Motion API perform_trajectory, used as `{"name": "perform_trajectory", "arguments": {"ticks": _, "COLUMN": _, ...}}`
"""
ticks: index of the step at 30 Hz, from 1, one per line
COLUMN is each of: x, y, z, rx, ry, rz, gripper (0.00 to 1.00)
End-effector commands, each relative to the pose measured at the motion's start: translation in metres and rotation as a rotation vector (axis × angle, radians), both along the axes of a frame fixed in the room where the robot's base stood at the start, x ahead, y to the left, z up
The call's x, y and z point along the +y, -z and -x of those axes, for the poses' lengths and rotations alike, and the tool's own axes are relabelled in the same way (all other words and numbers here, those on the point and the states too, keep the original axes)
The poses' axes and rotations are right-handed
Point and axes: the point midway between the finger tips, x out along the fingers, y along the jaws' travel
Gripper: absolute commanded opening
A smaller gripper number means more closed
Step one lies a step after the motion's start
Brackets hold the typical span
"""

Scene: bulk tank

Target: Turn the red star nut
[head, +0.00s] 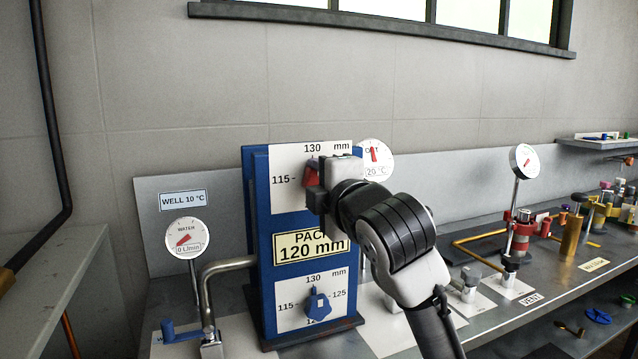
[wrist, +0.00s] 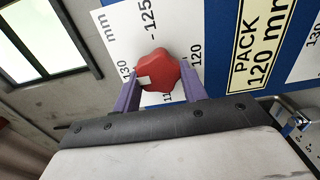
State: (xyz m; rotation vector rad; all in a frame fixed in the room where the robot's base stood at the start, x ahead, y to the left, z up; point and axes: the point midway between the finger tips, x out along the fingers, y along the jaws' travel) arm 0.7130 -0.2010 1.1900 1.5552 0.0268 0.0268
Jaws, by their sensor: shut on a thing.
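The red star nut (head: 312,172) is on the upper white dial plate of the blue pack, partly hidden by my gripper (head: 322,184) in the head view. In the wrist view the red star nut (wrist: 158,68) shows between the two purple fingers of my gripper (wrist: 160,88). The fingers are shut on it from both sides. A small white mark on the nut lies on its side towards the 130 figure. The plate (wrist: 112,28) carries figures 115, 120, 125 and 130 mm around the nut.
A blue star nut (head: 318,304) sits on the lower dial plate. A yellow label (head: 300,246) reads PACK 120 mm. A water gauge (head: 186,240) and bent pipe (head: 228,264) stand at left. A temperature gauge (head: 373,160) is close right of my gripper.

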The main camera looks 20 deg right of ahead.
Motion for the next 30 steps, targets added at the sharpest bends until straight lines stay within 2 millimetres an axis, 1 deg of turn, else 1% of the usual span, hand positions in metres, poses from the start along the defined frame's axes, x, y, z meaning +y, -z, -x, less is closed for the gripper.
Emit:
{"name": "perform_trajectory", "arguments": {"ticks": 1, "x": 0.000, "y": 0.001, "z": 0.000, "rx": 0.003, "ry": 0.000, "rz": 0.002, "gripper": 0.20}}
{"name": "perform_trajectory", "arguments": {"ticks": 2, "x": 0.000, "y": 0.001, "z": 0.000, "rx": 0.003, "ry": 0.000, "rz": 0.002, "gripper": 0.45}}
{"name": "perform_trajectory", "arguments": {"ticks": 6, "x": 0.000, "y": 0.001, "z": 0.000, "rx": 0.002, "ry": 0.000, "rz": 0.001, "gripper": 0.63}}
{"name": "perform_trajectory", "arguments": {"ticks": 15, "x": 0.000, "y": 0.000, "z": 0.001, "rx": 0.000, "ry": 0.000, "rz": 0.000, "gripper": 0.64}}
{"name": "perform_trajectory", "arguments": {"ticks": 17, "x": 0.000, "y": 0.000, "z": 0.004, "rx": -0.001, "ry": 0.000, "rz": 0.000, "gripper": 0.64}}
{"name": "perform_trajectory", "arguments": {"ticks": 19, "x": -0.001, "y": 0.000, "z": 0.011, "rx": -0.002, "ry": 0.000, "rz": 0.000, "gripper": 0.64}}
{"name": "perform_trajectory", "arguments": {"ticks": 23, "x": -0.001, "y": 0.001, "z": 0.035, "rx": -0.003, "ry": 0.002, "rz": 0.001, "gripper": 0.64}}
{"name": "perform_trajectory", "arguments": {"ticks": 30, "x": -0.004, "y": 0.001, "z": 0.091, "rx": -0.003, "ry": 0.004, "rz": 0.002, "gripper": 0.64}}
